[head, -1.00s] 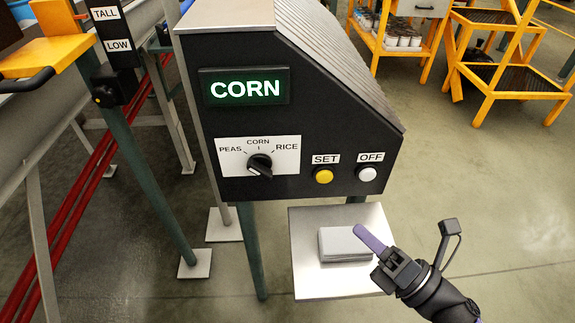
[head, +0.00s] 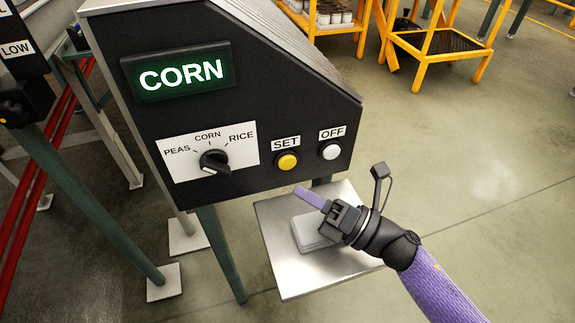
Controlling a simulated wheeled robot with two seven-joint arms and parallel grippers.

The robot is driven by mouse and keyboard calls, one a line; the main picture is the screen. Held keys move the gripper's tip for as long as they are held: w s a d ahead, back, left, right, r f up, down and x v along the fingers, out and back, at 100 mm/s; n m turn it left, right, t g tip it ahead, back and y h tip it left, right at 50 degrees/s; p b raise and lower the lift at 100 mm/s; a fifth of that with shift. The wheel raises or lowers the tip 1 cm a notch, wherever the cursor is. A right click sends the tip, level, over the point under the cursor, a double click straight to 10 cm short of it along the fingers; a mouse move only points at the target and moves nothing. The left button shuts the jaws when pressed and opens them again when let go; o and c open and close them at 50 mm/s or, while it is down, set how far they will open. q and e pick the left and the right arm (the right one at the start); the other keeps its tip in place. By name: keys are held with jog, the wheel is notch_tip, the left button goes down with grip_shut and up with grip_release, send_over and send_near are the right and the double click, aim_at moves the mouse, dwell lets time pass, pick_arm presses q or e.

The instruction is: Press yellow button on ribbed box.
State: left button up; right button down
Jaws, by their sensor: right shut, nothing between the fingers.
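The black box (head: 210,112) with a ribbed sloping top stands in the middle of the head view. Its yellow button (head: 287,162) sits under the SET label on the front face. A white button (head: 330,151) under the OFF label is to its right. My right gripper (head: 303,191) is shut and empty, its purple fingers pointing up and left. In the picture the fingertips are a little below the yellow button and look apart from it. My left gripper is not in view.
The box's lit screen (head: 181,72) reads CORN. A dial (head: 214,163) is left of the yellow button. A metal shelf (head: 290,283) with a grey stack (head: 308,238) is below my right gripper. Yellow racks (head: 440,48) stand behind on open floor.

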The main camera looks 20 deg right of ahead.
aim_at(287, 162)
jog(key=w+b, duration=0.1)
jog(key=w, duration=0.2)
jog(key=shift+w+a, duration=0.1)
jog(key=shift+w, duration=0.2)
dwell(0.4)
dwell(0.3)
dwell(0.4)
dwell(0.5)
